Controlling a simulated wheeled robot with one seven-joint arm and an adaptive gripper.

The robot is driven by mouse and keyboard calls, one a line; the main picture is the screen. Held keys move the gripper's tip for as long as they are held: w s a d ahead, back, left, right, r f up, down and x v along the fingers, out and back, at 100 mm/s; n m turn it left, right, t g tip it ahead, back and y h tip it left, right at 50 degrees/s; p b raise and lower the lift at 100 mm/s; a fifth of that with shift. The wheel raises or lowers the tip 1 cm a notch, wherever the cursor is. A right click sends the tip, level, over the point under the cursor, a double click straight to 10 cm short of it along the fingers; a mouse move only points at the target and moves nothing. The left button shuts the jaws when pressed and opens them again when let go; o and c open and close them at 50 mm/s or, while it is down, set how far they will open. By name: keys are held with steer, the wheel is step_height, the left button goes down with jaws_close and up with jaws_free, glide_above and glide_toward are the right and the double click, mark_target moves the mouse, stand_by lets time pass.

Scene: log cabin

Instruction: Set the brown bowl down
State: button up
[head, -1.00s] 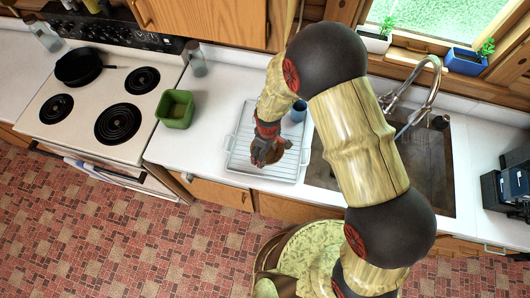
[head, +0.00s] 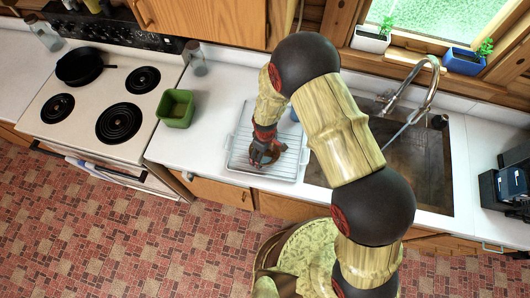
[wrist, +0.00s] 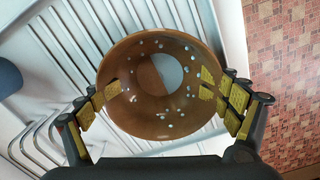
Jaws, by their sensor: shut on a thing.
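The brown bowl (wrist: 160,118) is round with pale speckles inside, and it shows large in the wrist view. My gripper (wrist: 162,97) is shut on it, with yellow finger pads at its left and right sides. In the head view my gripper (head: 262,156) is over the white ribbed drying rack (head: 288,166) on the counter, and the bowl is mostly hidden behind it. The rack's bars (wrist: 50,60) show behind the bowl in the wrist view. I cannot tell whether the bowl touches the rack.
A blue cup (wrist: 8,75) stands at the rack's edge. A green square container (head: 176,110) is on the counter to the left, beside the stove (head: 90,95) with a black pan (head: 78,68). The sink (head: 415,165) is right of the rack. White counter (head: 205,140) between container and rack is clear.

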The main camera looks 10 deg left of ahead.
mark_target(265, 156)
steer(key=o, duration=1.3)
steer(key=shift+o, duration=0.2)
steer(key=shift+w+r, duration=0.1)
steer(key=shift+r, duration=0.45)
step_height(265, 156, up, 11)
steer(key=b, duration=0.1)
steer(key=shift+r, duration=0.2)
